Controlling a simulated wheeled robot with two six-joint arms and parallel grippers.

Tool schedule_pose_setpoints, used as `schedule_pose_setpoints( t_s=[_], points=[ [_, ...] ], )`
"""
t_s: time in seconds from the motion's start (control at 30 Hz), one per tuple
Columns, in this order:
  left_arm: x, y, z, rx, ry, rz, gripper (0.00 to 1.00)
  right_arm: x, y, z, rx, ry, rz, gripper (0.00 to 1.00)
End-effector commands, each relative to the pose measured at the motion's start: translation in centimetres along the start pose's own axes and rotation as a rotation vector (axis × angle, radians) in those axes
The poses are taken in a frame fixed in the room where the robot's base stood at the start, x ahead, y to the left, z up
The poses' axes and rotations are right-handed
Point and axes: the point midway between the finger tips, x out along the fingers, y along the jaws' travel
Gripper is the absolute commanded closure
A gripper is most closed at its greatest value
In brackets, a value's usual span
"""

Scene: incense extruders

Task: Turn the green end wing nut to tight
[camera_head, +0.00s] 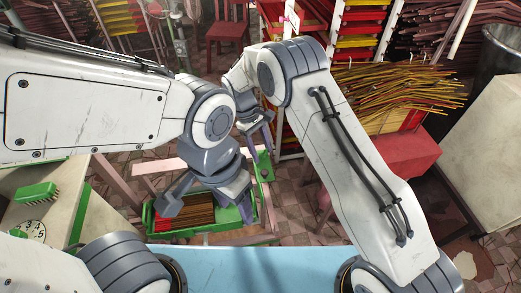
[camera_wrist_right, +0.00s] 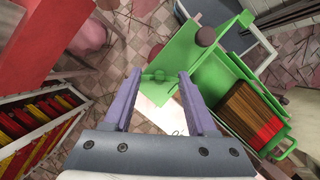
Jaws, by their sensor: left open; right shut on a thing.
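The green wing nut (camera_wrist_right: 154,76) is at the end of the green extruder frame in the right wrist view, between the tips of my right gripper (camera_wrist_right: 158,78). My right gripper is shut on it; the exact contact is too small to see. In the head view, my right gripper (camera_head: 262,143) points down at a green part (camera_head: 263,166) beside the tray. My left gripper (camera_head: 205,203) is open over the green tray (camera_head: 162,235), and its fingers hide part of it. Brown sticks with red ends (camera_wrist_right: 249,117) lie in the green frame (camera_wrist_right: 222,92).
A green brush (camera_head: 38,194) and a numbered dial (camera_head: 32,230) are on the left table. A blue surface (camera_head: 265,268) lies in front. Racks of coloured incense (camera_head: 362,45) and a bundle of sticks (camera_head: 400,92) stand behind right. A red chair (camera_head: 228,30) is at the back.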

Motion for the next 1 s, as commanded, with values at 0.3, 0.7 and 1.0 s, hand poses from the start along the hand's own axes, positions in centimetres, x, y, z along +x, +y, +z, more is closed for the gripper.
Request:
schedule_pose_setpoints(
  t_s=[0.3, 0.7, 1.0],
  points=[
    [0.2, -0.01, 0.01, 0.0, 0.0, 0.0, 0.41, 0.01, 0.25, 0.03, 0.252, 0.0, -0.105, 0.98],
    [0.27, -0.02, 0.01, 0.0, 0.0, 0.0, 0.41, 0.0, 0.33, 0.08, 0.433, 0.001, -0.18, 0.98],
    [0.28, -0.02, 0.01, 0.0, 0.0, 0.0, 0.41, 0.0, 0.35, 0.08, 0.465, 0.001, -0.192, 0.98]
  ],
)
